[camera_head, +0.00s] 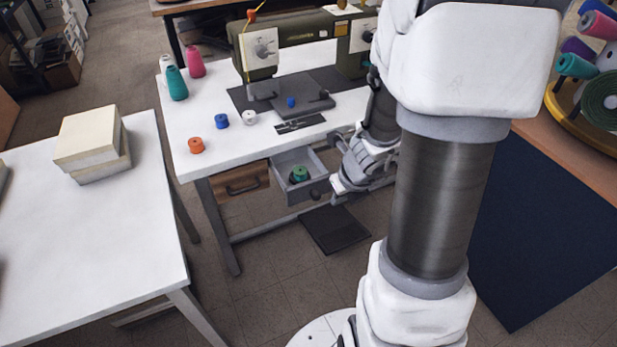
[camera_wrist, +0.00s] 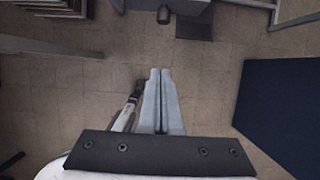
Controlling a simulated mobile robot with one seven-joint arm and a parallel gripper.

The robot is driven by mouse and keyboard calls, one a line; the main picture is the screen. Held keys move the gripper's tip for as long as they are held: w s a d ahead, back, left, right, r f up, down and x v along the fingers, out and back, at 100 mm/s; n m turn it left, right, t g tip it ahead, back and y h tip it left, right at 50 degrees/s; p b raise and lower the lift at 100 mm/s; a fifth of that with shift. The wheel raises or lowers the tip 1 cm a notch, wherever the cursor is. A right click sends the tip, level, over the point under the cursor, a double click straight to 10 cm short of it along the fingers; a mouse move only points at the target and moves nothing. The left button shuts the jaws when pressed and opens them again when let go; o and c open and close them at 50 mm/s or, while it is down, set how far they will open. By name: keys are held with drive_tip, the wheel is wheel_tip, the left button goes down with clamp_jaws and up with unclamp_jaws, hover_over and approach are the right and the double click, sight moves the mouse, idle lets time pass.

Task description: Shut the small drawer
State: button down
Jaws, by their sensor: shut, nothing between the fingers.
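The small grey drawer (camera_head: 290,189) stands open under the white sewing table, to the right of a closed brown wooden drawer. A green spool (camera_head: 300,174) sits inside it. Its dark round knob (camera_head: 315,194) is on the front. In the wrist view the knob (camera_wrist: 163,15) shows at the top edge, beyond my fingertips. My gripper (camera_wrist: 160,73) is shut and empty, its two fingers together and pointing toward the knob with a gap between. In the head view my gripper (camera_head: 342,184) is just right of the drawer; its fingertips are hard to make out.
The white sewing table (camera_head: 205,150) holds a green sewing machine (camera_head: 300,45) and several spools. A dark foot pedal (camera_head: 334,229) lies on the floor below the drawer. The tiled floor before the drawer is otherwise clear.

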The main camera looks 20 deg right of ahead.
drive_tip(key=w+f+b, duration=0.5)
drive_tip(key=w+f, duration=0.2)
drive_tip(key=f, duration=0.2)
drive_tip(key=shift+w+a, duration=0.2)
drive_tip(key=shift+w, duration=0.15)
